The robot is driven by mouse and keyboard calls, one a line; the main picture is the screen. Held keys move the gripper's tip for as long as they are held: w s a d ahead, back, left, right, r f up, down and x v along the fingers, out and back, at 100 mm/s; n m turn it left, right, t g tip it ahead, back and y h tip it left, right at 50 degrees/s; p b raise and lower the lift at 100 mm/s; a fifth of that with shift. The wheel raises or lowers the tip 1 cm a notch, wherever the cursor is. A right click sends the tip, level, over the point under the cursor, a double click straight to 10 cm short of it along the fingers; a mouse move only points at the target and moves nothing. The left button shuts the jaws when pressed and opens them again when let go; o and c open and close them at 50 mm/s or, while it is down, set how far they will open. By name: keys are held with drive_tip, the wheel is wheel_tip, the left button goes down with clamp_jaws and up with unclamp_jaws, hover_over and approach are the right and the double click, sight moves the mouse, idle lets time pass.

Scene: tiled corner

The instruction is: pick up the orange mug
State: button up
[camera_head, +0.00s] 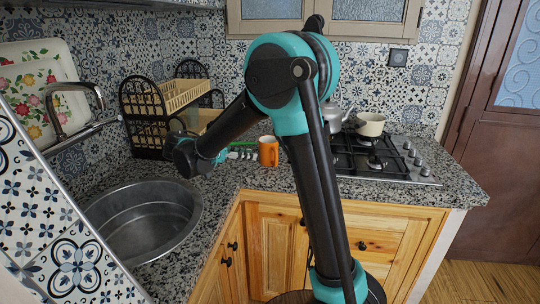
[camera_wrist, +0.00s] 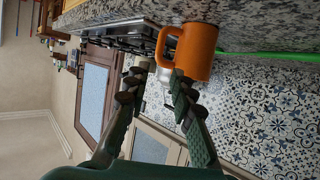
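The orange mug (camera_head: 268,152) stands upright on the granite counter in the head view, just left of my upright arm section. In the wrist view, which is tipped over, the mug (camera_wrist: 202,52) is at the upper middle with its handle toward the left. My gripper (camera_wrist: 160,73) is open and empty in the wrist view. Its right fingertip overlaps the lower edge of the mug and handle in the picture; I cannot tell whether it touches. The fingers are not around the mug's body. In the head view my fingers cannot be made out clearly behind my wrist.
A green item (camera_head: 240,144) lies on the counter close to the mug. A black dish rack (camera_head: 143,118) stands to the left behind a round metal sink (camera_head: 145,218). A gas hob (camera_head: 385,160) with a pale pot (camera_head: 370,124) and a kettle (camera_head: 336,113) is at right.

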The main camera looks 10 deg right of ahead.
sight(277, 164)
drive_tip(key=x, duration=1.4)
drive_tip(key=shift+f, duration=0.15)
drive_tip(key=shift+c, duration=0.6)
clamp_jaws()
